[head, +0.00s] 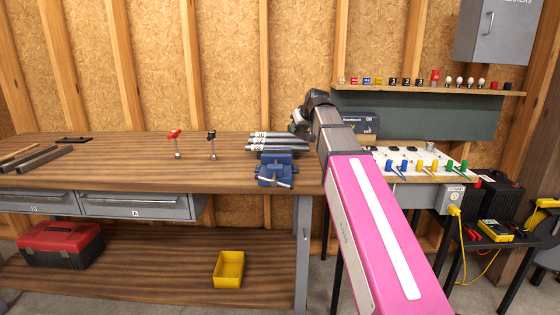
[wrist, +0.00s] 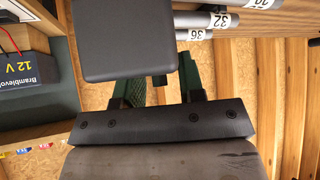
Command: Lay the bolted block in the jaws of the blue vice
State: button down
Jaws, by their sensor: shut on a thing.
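The blue vice (head: 275,170) stands at the right end of the workbench top, with its handle toward the front. My gripper (head: 299,122) is above and behind the vice, slightly to its right, partly hidden by my own arm. In the wrist view, my gripper's green-sided fingers (wrist: 160,84) are shut on a dark grey block (wrist: 128,45) with rounded edges, which I take for the bolted block. It hides part of the left finger. Its bolts cannot be made out clearly. The vice does not show in the wrist view, and its jaw gap is too small to judge.
Numbered grey pipes (head: 275,144) lie stacked just behind the vice; their ends also show in the wrist view (wrist: 222,21). A battery box (head: 362,123) stands right of my gripper. Two clamps (head: 212,145) stand left on the bench (head: 120,178). The bench between clamps and vice is clear.

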jog(key=s+a+r+n+g+y, duration=0.35)
jog(key=s+a+n, duration=0.25)
jog(key=a, duration=0.4)
jog(key=s+a+r+n+g+y, duration=0.2)
jog(key=s+a+r+n+g, duration=0.2)
jog(key=s+a+n, duration=0.45)
jog(key=shift+m, duration=0.85)
jog(key=shift+w+d+f, duration=0.95)
jog(key=shift+d+f, duration=0.65)
jog(key=shift+f, duration=0.25)
jog(key=shift+w+d+f, duration=1)
jog(key=shift+d+f, duration=0.55)
jog(key=shift+f, duration=0.35)
jog(key=shift+w+d+f, duration=0.95)
jog(key=shift+d+f, duration=0.65)
jog(key=shift+f, duration=0.25)
jog(key=shift+f, duration=0.2)
jog(key=shift+s+d+f, duration=0.1)
jog(key=shift+f, duration=0.35)
